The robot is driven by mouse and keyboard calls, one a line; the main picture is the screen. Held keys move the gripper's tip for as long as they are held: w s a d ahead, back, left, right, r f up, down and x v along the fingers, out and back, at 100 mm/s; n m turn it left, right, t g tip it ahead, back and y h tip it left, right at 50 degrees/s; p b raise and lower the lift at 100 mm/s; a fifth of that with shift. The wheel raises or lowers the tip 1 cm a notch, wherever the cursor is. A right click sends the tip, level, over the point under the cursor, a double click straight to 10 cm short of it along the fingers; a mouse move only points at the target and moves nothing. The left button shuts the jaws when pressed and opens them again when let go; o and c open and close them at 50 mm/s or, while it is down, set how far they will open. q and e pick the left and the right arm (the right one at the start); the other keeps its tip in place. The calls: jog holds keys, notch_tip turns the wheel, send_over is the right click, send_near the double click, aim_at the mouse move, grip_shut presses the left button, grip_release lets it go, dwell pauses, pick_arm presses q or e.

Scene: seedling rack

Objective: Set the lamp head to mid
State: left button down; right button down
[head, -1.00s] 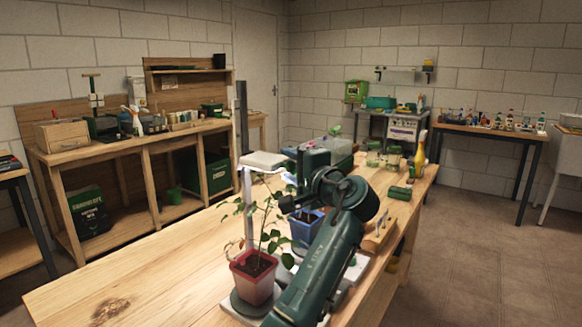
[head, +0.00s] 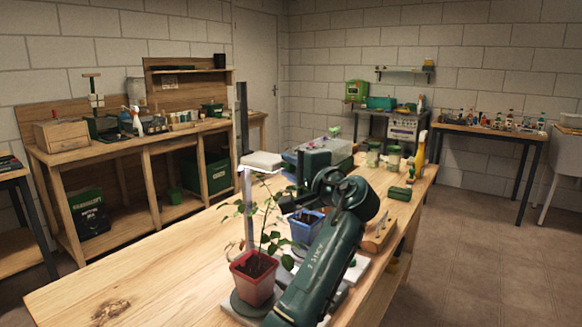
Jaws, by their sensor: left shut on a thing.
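The lamp head (head: 262,161) is a pale flat block on a stand at the middle of the bench, above the potted plants. A pale upright post (head: 248,215) shows below it. My right gripper is not in view.
A leafy seedling in a red pot (head: 253,284) stands close to my arm. A blue pot (head: 306,228) is behind it. The bench's left front is clear.

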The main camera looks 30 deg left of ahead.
pick_arm(q)
notch_tip(320, 180, up, 6)
jog(key=p, duration=0.4)
jog(key=shift+f, duration=0.1)
jog(key=c, duration=1.3)
grip_release()
jog(key=shift+d, duration=0.15)
jog(key=b+v, duration=0.1)
jog(key=v, duration=1.2)
jog(key=shift+s, duration=0.1)
